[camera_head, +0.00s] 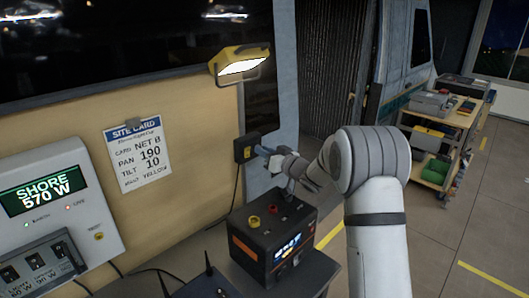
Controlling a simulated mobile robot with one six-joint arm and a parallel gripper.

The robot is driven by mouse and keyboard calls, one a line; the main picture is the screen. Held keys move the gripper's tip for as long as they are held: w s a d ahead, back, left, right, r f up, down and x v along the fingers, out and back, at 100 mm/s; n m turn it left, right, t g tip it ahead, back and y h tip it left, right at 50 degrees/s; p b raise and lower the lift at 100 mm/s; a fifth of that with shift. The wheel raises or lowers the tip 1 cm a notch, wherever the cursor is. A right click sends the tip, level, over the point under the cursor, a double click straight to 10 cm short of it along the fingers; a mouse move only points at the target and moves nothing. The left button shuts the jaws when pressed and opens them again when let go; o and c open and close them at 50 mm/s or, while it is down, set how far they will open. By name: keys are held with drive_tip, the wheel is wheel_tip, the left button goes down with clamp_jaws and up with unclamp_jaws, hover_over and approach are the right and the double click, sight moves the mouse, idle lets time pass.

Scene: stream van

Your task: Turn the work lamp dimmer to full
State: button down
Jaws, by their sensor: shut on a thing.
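The work lamp (240,66) has a yellow housing and hangs on the wall; its panel is lit bright white. Below it a small black box (243,146), which looks like the dimmer, is fixed to the tan wall, with a cable running down from it. My gripper (261,151) reaches in from the right with its bluish fingertips at the face of this box. It is shut on what appears to be the dimmer knob. The knob is hidden by the fingers, so its turn cannot be read.
A black power unit (272,242) with red and yellow knobs stands just below my gripper. A white shore panel (52,205) reads 570 W at left. A site card (140,155) hangs on the wall. A loaded cart (440,125) stands at right; open floor lies before it.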

drive_tip(key=c, duration=1.3)
unclamp_jaws()
drive_tip(key=shift+f, duration=0.1)
drive_tip(key=b+v, duration=0.2)
drive_tip(key=v, duration=0.5)
drive_tip(key=shift+s+d, duration=0.25)
drive_tip(key=shift+s, duration=0.05)
